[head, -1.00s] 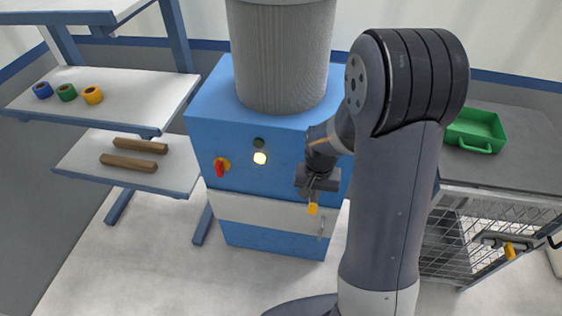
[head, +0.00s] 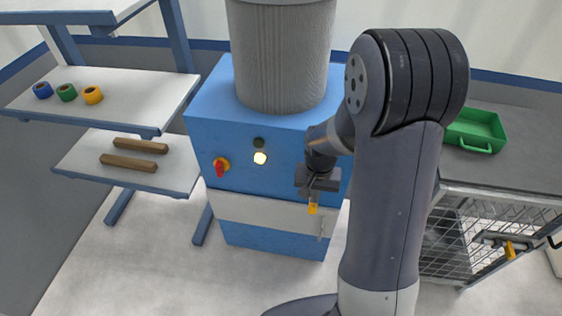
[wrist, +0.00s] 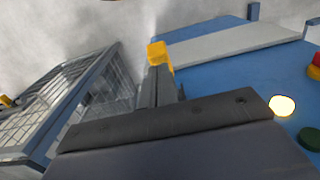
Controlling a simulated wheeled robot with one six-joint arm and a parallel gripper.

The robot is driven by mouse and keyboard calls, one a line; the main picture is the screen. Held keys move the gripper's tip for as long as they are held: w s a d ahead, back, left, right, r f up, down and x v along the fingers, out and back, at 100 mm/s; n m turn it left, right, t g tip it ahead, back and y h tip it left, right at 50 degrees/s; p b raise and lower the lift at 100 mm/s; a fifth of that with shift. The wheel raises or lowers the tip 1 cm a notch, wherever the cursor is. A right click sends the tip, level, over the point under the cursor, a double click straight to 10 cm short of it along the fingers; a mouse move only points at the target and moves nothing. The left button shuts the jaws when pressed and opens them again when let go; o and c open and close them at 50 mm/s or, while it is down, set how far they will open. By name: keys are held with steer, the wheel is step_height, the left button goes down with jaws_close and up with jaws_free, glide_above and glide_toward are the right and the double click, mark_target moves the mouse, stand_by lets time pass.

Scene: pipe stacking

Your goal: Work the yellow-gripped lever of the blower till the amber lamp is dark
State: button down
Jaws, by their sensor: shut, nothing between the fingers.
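The blower (head: 270,237) is a blue cabinet with a pale band and a grey ribbed cylinder (head: 285,60) on top. Its round amber lamp (head: 260,158) glows bright on the front; it also glows at the right of the wrist view (wrist: 282,106). The lever's yellow grip (head: 313,208) shows just below my gripper (head: 314,196), in front of the blower's right side. In the wrist view the yellow grip (wrist: 157,53) is at the tips of my fingers (wrist: 158,82). My gripper is shut and empty. The lever's shaft is hidden, and I cannot tell whether the fingers touch the grip.
A red knob on yellow (head: 221,167) and a dark green lamp (head: 259,142) are near the amber lamp. A shelf rack (head: 120,90) with tape rolls and wooden bars stands left. A wire-sided cart (head: 455,235) with a green tray (head: 475,131) stands right.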

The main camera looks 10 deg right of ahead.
step_height(320, 180, down, 10)
steer(key=b, duration=0.8)
step_height(320, 180, up, 10)
steer(key=p, duration=0.7)
steer(key=shift+r+p, duration=0.15)
steer(key=shift+p, duration=0.15)
steer(key=shift+f, duration=0.25)
step_height(320, 180, down, 10)
steer(key=b, duration=0.9)
step_height(320, 180, up, 10)
steer(key=p, duration=0.8)
steer(key=shift+r, duration=0.25)
steer(key=shift+f, duration=0.1)
